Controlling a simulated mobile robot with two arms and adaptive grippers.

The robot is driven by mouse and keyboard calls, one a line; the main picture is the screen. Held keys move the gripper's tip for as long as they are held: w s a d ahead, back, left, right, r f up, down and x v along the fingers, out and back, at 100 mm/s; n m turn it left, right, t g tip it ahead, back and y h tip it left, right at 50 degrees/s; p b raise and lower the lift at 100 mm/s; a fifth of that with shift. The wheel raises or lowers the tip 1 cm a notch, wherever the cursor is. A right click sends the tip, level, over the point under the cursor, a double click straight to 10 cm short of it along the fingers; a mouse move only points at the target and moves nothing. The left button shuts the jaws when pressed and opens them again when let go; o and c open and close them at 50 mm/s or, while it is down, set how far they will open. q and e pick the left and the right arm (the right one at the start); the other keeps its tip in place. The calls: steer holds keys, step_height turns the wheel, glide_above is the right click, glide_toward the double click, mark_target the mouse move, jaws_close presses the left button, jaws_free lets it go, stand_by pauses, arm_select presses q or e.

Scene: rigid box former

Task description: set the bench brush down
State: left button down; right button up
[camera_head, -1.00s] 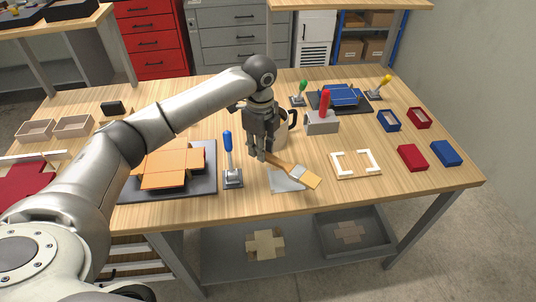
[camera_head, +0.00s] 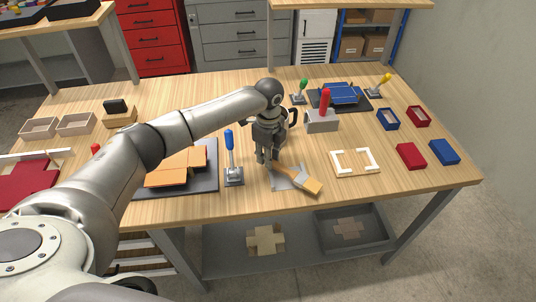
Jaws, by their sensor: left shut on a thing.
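The bench brush (camera_head: 307,183) has a wooden handle, a pale band and tan bristles. It lies slanted across a grey square pad (camera_head: 284,184) near the front edge of the bench, bristle end to the lower right. My left gripper (camera_head: 266,161) points down and is shut on the handle end of the brush. The brush is at or just above the pad; I cannot tell whether it touches. My gripper hides part of the handle. My right gripper is not in view.
A blue-handled toggle clamp (camera_head: 232,172) stands just left of the pad. A white-cornered frame board (camera_head: 355,163) lies to the right. A mug (camera_head: 291,118) is behind my gripper, and a red-handled grey block (camera_head: 322,123) stands behind right. Red (camera_head: 411,156) and blue (camera_head: 445,152) boxes lie farther right.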

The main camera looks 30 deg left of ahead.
arm_select(q)
steer(key=c, duration=1.3)
jaws_free()
step_height(320, 180, up, 12)
steer(key=shift+r+b, duration=0.1)
steer(key=shift+b, duration=1.1)
